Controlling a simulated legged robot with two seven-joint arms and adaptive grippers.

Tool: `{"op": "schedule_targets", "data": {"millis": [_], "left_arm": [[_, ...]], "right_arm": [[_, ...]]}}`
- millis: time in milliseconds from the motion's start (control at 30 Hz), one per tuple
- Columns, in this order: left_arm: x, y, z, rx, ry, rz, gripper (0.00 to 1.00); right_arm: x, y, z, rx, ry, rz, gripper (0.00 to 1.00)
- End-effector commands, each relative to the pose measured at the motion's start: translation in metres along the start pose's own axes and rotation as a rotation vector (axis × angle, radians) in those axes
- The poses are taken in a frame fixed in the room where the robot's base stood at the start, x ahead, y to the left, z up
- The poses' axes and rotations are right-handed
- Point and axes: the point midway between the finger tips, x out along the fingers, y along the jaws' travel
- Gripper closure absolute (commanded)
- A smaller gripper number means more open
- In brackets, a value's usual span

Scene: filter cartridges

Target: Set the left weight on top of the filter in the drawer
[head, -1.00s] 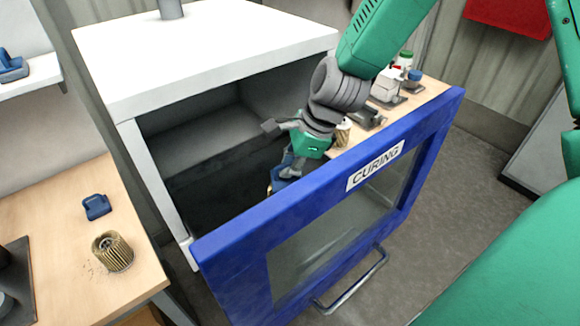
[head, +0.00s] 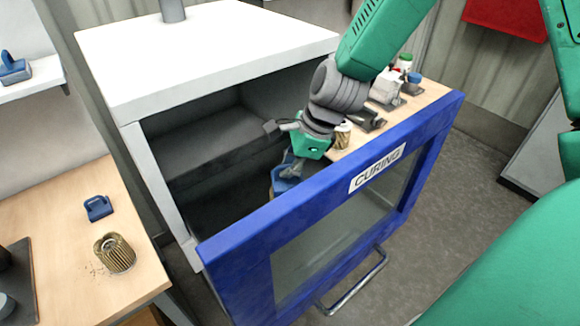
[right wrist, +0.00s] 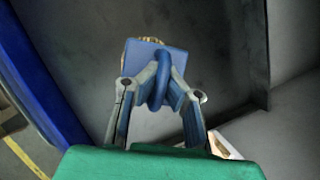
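A blue weight (head: 284,183) with a ring handle is inside the drawer behind its blue front (head: 330,208), marked CURING. In the right wrist view the weight (right wrist: 151,52) covers most of a tan pleated filter (right wrist: 131,41), whose edge shows around it. The weight appears to sit on or just above the filter; contact is hidden. My right gripper (right wrist: 161,88) points down into the drawer, its two fingers shut around the weight's handle. It also shows in the head view (head: 290,172), partly behind the drawer front. My left gripper is out of view.
Another blue weight (head: 98,208) and a ribbed filter (head: 114,253) stand on the wooden bench at left. A third blue weight (head: 14,68) is on the white shelf. A board behind the drawer holds a small filter (head: 342,135) and several small items. The white cabinet (head: 205,55) overhangs the drawer.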

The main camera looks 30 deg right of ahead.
Motion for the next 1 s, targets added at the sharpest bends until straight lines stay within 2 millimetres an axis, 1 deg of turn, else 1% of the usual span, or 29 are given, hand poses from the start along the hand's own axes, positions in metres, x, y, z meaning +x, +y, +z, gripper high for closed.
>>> {"op": "schedule_targets", "data": {"millis": [233, 1000], "left_arm": [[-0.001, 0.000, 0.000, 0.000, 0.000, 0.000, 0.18], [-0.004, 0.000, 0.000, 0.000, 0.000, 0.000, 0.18]], "right_arm": [[0.000, 0.000, 0.001, 0.000, -0.004, 0.000, 1.00], [0.004, 0.006, 0.013, 0.000, -0.003, -0.001, 1.00]]}}
